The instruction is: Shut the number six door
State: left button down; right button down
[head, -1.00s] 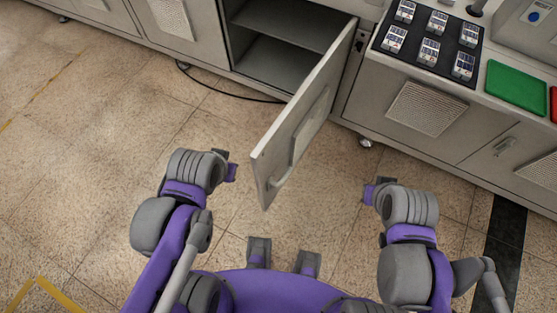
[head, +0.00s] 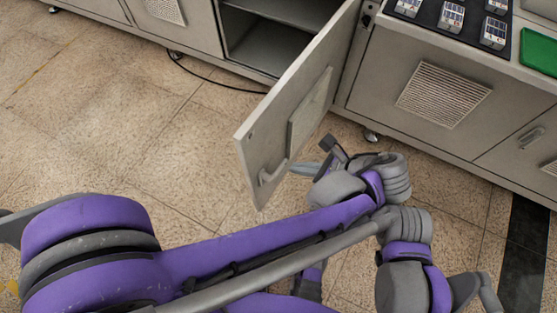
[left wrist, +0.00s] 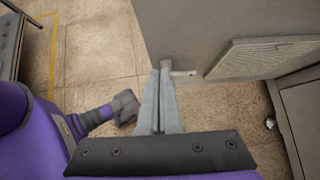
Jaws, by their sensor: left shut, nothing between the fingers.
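The grey cabinet door (head: 290,100) stands wide open, swung out toward me from its hinge side at the right of the open compartment. No number is readable on it. Its bar handle (head: 272,174) is near the lower free edge, on the face turned to the right. My left gripper (head: 300,168) is on that side, shut and empty, its tips pointing at the door near the handle. In the left wrist view, its closed fingers (left wrist: 161,76) overlap the door's edge by the handle (left wrist: 183,73); contact cannot be told.
The open compartment (head: 262,42) has a shelf and shows no contents. Closed grey cabinets with vented panels (head: 442,95) flank it. A black tray of small boxes (head: 450,18) and a green mat (head: 538,50) lie on top. A black cable (head: 205,76) runs along the floor. The floor at left is clear.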

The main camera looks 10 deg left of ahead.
aim_at(255, 157)
pick_arm(q)
jog(key=b+x, duration=0.1)
jog(key=x, duration=0.2)
jog(key=a+r+x, duration=0.1)
jog(key=x, duration=0.3)
jog(key=b+x, duration=0.1)
jog(key=x, duration=0.3)
jog(key=shift+w+a+r+b, duration=0.1)
jog(key=shift+w+a+b, duration=0.2)
jog(key=shift+w+a, duration=0.3)
jog(key=shift+a, duration=0.25)
jog(key=shift+a, duration=0.15)
